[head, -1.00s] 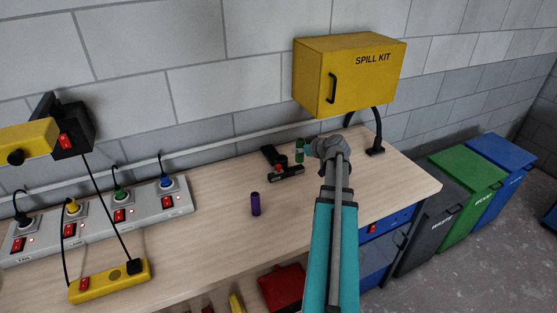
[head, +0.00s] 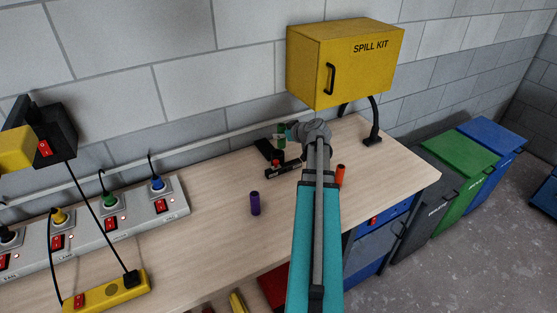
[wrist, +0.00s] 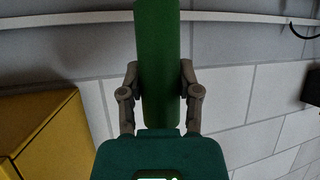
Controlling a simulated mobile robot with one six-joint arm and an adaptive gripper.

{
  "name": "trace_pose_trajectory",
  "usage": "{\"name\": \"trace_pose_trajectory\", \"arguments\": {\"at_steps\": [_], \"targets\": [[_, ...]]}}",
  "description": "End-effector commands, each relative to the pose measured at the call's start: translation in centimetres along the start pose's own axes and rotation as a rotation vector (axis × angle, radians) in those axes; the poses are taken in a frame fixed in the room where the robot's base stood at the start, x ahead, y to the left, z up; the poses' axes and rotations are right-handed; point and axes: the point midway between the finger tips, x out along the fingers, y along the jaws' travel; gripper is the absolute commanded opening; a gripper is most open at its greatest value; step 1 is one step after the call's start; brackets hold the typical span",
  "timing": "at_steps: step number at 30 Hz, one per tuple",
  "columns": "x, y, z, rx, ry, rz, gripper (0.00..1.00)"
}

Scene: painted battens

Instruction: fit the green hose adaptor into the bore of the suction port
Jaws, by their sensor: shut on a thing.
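My gripper (head: 287,133) is shut on the green hose adaptor (head: 281,142), toward the back of the bench. In the wrist view the adaptor (wrist: 157,60) is a plain green cylinder between the two grey fingers, running up out of frame. In the head view it is upright, just beyond a black fixture (head: 284,169) with a small red part. This fixture may be the suction port, but I cannot make out a bore. I cannot tell whether the adaptor touches it.
A purple cylinder (head: 255,203) stands in front on the bench (head: 217,220). An orange cylinder (head: 340,175) stands right of my arm. The yellow spill kit box (head: 345,65) hangs on the wall behind. A socket strip (head: 130,218) lies at left.

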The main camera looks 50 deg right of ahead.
Motion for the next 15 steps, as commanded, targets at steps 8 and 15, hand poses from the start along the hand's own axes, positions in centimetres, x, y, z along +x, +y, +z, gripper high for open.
{"name": "trace_pose_trajectory", "arguments": {"at_steps": [8, 15], "targets": [[0.7, 0.6, -0.2, 0.008, -0.001, 0.014, 0.00], [3.4, 2.0, -1.3, 0.036, -0.001, 0.066, 0.00]]}}
